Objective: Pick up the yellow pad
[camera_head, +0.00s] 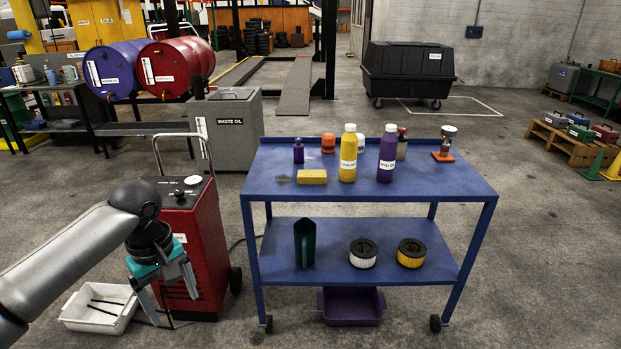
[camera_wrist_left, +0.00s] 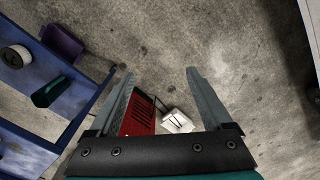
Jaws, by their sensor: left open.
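The yellow pad (camera_head: 312,177) is a small block lying on the top shelf of the blue cart (camera_head: 430,179), near its front left. My left gripper (camera_head: 170,304) is open and empty, hanging low to the left of the cart, in front of the red machine. In the left wrist view its two fingers (camera_wrist_left: 158,100) are spread apart with floor, the red machine and a white tray seen between and beyond them. The pad does not show in the left wrist view. My right gripper is not in view.
A yellow bottle (camera_head: 348,160) and a purple bottle (camera_head: 387,158) stand right of the pad. A small purple bottle (camera_head: 298,151) stands behind it. The red machine (camera_head: 188,235) and white tray (camera_head: 100,308) are left of the cart. Floor right of the cart is clear.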

